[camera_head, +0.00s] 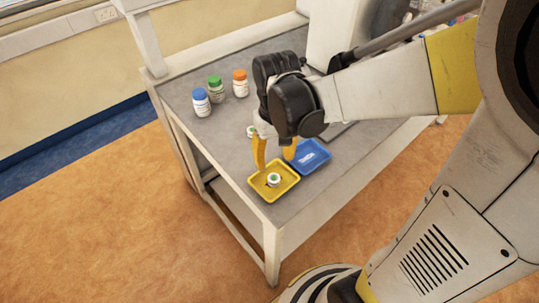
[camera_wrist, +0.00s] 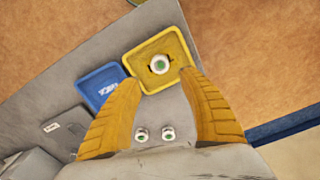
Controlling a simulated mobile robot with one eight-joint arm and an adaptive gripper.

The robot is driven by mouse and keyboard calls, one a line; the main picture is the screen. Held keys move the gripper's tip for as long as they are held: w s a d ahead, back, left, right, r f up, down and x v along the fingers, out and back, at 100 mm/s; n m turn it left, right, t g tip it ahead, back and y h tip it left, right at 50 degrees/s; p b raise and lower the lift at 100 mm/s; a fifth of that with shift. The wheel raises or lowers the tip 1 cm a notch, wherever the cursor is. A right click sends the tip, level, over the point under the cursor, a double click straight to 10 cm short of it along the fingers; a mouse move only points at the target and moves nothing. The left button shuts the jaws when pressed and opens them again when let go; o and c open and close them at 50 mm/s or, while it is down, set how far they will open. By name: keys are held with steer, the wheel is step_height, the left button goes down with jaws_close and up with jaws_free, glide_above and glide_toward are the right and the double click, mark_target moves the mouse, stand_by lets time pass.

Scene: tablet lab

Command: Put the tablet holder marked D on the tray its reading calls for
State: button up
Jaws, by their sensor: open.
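The yellow tray (camera_head: 285,189) stands at the table's near corner; it also shows in the wrist view (camera_wrist: 177,48). One white round tablet holder with a green centre (camera_head: 273,180) sits in it, also seen in the wrist view (camera_wrist: 160,64). The blue tray (camera_head: 318,153) is beside it, with white lettering in the wrist view (camera_wrist: 100,86). Two similar holders, a left one (camera_wrist: 141,134) and a right one (camera_wrist: 168,134), lie on the table between my fingers. No letter D is legible. My gripper (camera_head: 275,165) is open and empty above the table, its fingertips near the yellow tray.
Bottles with blue (camera_head: 201,102), green (camera_head: 215,88) and orange (camera_head: 240,83) caps stand at the table's left. A small grey device (camera_wrist: 65,129) lies near the blue tray in the wrist view. The table edge is close beyond the yellow tray.

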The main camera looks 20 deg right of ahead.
steer(key=s+r+t, duration=0.5)
steer(key=r+t, duration=0.2)
steer(key=r, duration=0.4)
steer(key=shift+s+r+p, duration=0.15)
steer(key=shift+s+p, duration=0.1)
steer(key=shift+p, duration=0.2)
steer(key=shift+f+b, duration=0.95)
steer(key=shift+b, duration=0.05)
